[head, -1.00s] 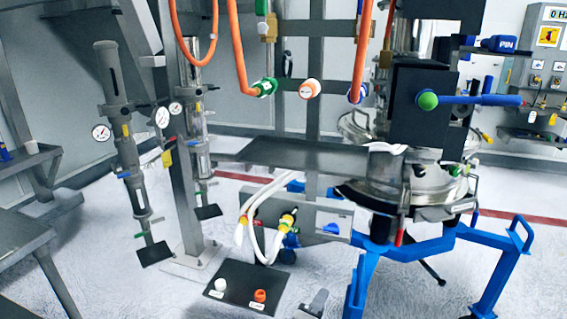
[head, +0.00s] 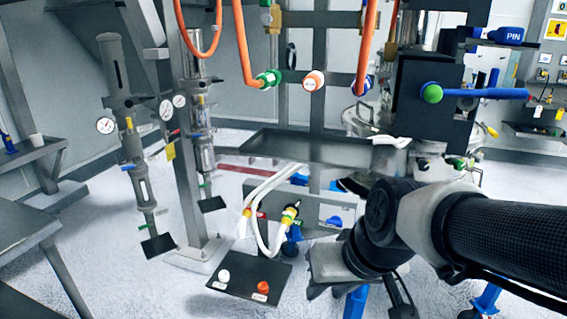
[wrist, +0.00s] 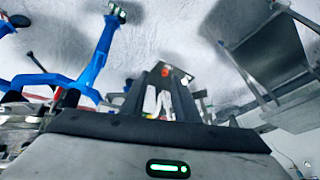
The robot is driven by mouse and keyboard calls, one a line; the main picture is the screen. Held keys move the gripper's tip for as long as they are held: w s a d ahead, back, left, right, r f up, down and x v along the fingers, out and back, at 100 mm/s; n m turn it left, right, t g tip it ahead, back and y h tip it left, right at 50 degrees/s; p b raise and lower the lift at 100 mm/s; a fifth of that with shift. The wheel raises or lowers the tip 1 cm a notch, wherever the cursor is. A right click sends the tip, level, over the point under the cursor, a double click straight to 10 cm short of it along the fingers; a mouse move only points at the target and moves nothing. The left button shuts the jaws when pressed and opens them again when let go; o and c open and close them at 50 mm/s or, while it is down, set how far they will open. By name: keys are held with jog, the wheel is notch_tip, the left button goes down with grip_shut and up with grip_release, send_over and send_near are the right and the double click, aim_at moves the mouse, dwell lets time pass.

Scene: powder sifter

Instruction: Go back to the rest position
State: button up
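My arm reaches in from the right in the head view, with a black forearm and a black-and-pale wrist. Its end, with my gripper (head: 328,270), hangs low in front of the sifter stand, beside the black button plate (head: 238,285). No held object is visible.
White hoses (head: 262,200) loop close behind my gripper. A blue frame (wrist: 75,85) stands beside it in the wrist view. A blue-handled lever (head: 485,93) sits above my arm. A grey table (head: 30,235) is at left, with open floor between.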

jog(key=s+d+r+m+t+h, duration=0.1)
jog(key=s+d+r+m+h, duration=0.1)
jog(key=s+d+r, duration=0.4)
notch_tip(320, 180, up, 18)
jog(key=w+p, duration=0.1)
jog(key=p, duration=1.7)
jog(key=shift+d+r, duration=0.15)
jog(key=shift+d, duration=0.1)
